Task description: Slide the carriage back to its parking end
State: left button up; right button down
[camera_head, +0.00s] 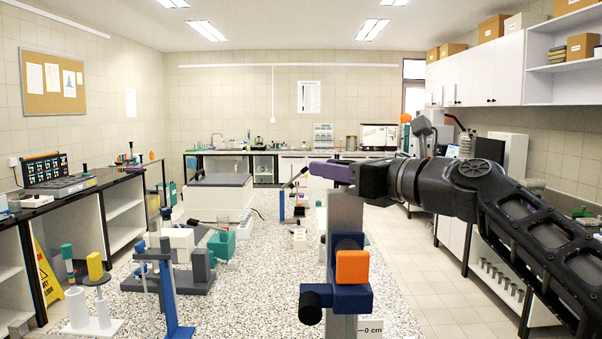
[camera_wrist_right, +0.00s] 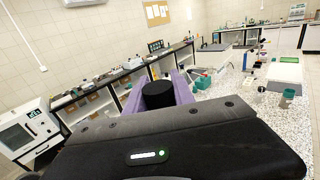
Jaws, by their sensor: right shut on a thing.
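A grey upright-looking rail (camera_head: 345,210) stands in front of me at the centre, with a "0 cm" label (camera_head: 371,326) at its near, lower end. A blue carriage-like block (camera_head: 345,297) sits near that end, with an orange block (camera_head: 352,267) on it and a black knob (camera_head: 311,308) at its left. My right gripper (camera_head: 328,171), with purple fingers, is above the blue block, at the rail's upper part. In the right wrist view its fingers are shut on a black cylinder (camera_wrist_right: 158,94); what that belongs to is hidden. My left gripper is not in view.
The speckled bench top (camera_head: 250,300) carries several stands and blocks at the left, including a blue stand (camera_head: 170,285) and a yellow-topped post (camera_head: 95,266). A large grey-lidded box (camera_head: 219,193) stands farther back. Bench surface between the left stands and rail is clear.

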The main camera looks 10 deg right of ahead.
jog(key=s+d, duration=0.2)
jog(key=d, duration=0.6)
jog(key=shift+d+p, duration=0.35)
jog(key=shift+d, duration=0.05)
jog(key=shift+s, duration=0.1)
jog(key=c, duration=1.4)
grip_release()
jog(key=shift+d, duration=0.1)
jog(key=o, duration=0.3)
jog(key=shift+d, duration=0.1)
jog(key=shift+o, duration=0.2)
jog(key=shift+s, duration=0.1)
jog(key=b+v, duration=0.1)
jog(key=v, duration=0.6)
jog(key=shift+s+b, duration=0.3)
jog(key=shift+b, duration=0.1)
jog(key=shift+d, duration=0.1)
